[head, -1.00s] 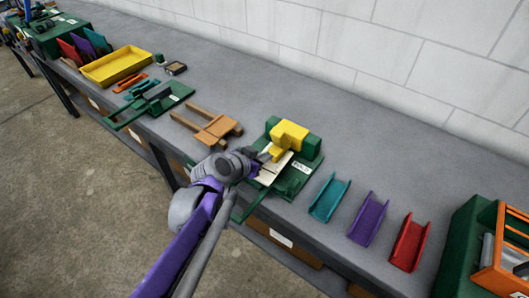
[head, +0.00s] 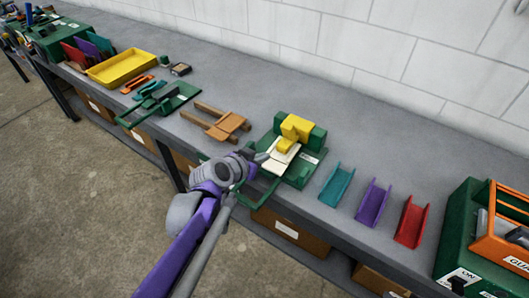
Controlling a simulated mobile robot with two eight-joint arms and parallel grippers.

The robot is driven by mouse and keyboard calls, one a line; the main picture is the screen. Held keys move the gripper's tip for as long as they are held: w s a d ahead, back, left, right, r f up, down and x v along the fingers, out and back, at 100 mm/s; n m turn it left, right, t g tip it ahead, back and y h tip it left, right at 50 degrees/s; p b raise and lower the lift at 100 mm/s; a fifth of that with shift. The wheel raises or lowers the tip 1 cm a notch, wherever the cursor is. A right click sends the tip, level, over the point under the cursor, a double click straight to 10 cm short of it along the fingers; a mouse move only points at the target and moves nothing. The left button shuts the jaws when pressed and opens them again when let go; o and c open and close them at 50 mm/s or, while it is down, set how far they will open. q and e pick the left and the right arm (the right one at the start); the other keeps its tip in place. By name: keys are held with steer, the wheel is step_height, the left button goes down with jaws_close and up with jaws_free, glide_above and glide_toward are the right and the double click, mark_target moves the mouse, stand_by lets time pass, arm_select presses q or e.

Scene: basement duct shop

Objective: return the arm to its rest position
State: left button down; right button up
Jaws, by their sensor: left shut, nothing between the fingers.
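My left arm comes in from the bottom of the head view, purple and grey. My left gripper (head: 264,157) is shut and empty. It is at the front left of a green machine (head: 301,172) with a yellow block (head: 294,131) on top and a pale plate (head: 281,160) on its bed. The fingertips are close to the pale plate's left side; I cannot tell whether they touch anything. My right gripper is not in view.
Teal (head: 336,185), purple (head: 373,204) and red (head: 411,222) channels lie right of the machine. A green box with an orange frame (head: 500,225) stands at far right. A wooden fixture (head: 222,124), a second green tool (head: 160,104) and a yellow tray (head: 121,68) lie left.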

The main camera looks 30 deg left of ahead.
arm_select(q)
steer(key=s+d+f+g, duration=0.3)
steer(key=s+d, duration=0.1)
steer(key=s, duration=0.4)
steer(key=s+d+f+g, duration=0.3)
steer(key=s+d+f, duration=0.1)
steer(key=s, duration=0.5)
steer(key=shift+d+n+y, duration=0.4)
steer(key=shift+d, duration=0.2)
